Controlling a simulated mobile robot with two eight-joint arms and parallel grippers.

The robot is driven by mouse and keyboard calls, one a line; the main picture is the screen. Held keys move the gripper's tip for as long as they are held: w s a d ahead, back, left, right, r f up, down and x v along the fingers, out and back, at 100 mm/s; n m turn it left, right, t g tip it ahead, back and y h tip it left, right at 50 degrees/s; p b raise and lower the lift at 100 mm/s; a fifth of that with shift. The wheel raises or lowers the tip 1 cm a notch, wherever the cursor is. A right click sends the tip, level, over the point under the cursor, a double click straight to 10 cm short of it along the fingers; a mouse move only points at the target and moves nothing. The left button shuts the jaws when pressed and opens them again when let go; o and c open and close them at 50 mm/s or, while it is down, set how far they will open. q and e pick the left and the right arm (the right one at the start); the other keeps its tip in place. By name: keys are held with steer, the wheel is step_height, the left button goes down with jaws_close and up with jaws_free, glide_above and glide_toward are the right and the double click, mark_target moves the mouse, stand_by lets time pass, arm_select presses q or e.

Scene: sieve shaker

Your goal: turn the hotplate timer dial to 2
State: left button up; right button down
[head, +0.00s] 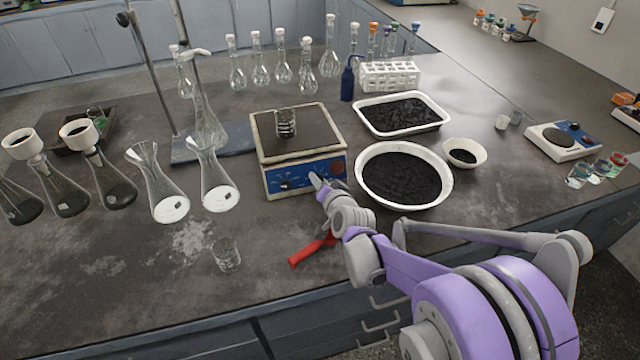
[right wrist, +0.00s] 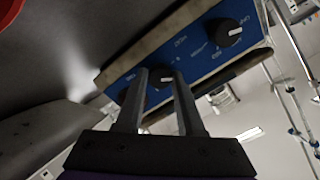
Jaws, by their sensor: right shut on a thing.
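The hotplate (head: 262,150) is a pale box with a dark top plate and a blue front panel that carries dials. A small glass beaker (head: 286,122) stands on its top. My right gripper (head: 316,181) is at the front panel. In the right wrist view my right gripper (right wrist: 160,80) has its two fingers on either side of the middle black dial (right wrist: 161,76), shut on it. Another black dial (right wrist: 230,32) with a white mark shows to the right. The panel lettering is too small to read, and the fingers hide part of the panel. My left gripper is not in view.
A red-handled tool (head: 310,248) lies below my right gripper, and a glass beaker (head: 226,255) stands to its left. A round white bowl of dark grains (head: 447,180) is close on the right. Conical flasks (head: 215,185) stand left of the hotplate.

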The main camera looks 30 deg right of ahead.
steer(key=m+b, duration=0.3)
steer(key=m, duration=0.2)
steer(key=shift+f+m, duration=0.15)
steer(key=shift+m, duration=0.25)
steer(key=m+b, duration=0.2)
steer(key=m, duration=0.1)
steer(key=shift+h, duration=0.3)
steer(key=shift+m+b, duration=1.05)
steer(key=shift+m, duration=0.35)
steer(key=c, duration=0.5)
jaws_free()
steer(key=p+v, duration=0.2)
steer(key=v, duration=0.9)
steer(key=shift+w+p, duration=0.1)
steer(key=shift+p, duration=0.2)
